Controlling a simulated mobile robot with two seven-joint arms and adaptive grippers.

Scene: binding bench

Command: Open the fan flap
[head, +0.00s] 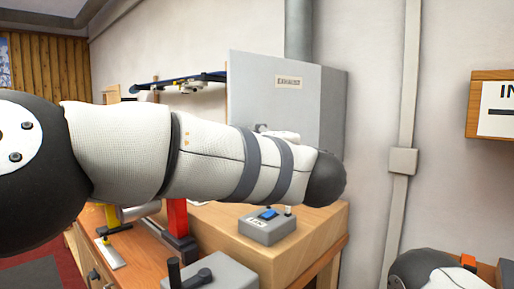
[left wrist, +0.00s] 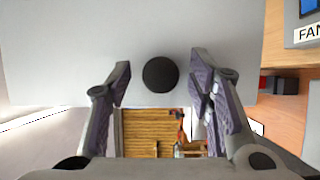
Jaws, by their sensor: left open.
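A grey box labelled EXHAUST (head: 290,105) stands against the wall in the head view. My left forearm crosses in front of its lower part and hides it. In the left wrist view, a pale grey panel (left wrist: 60,55) carries a round black knob (left wrist: 160,74). My left gripper (left wrist: 163,82) is open, with a finger on each side of the knob. I cannot tell whether the fingers touch it. A grey switch box (head: 268,230) with a blue rocker sits on the wooden bench; its FAN label (left wrist: 309,34) shows in the left wrist view. My right gripper is not in view.
The wooden bench (head: 310,240) has some bare top beside the switch box. A grey box with a black lever (head: 205,273) stands at the front. A red post (head: 178,220) and a blue-black bar (head: 175,82) are at the left. A pipe (head: 402,160) runs up the wall.

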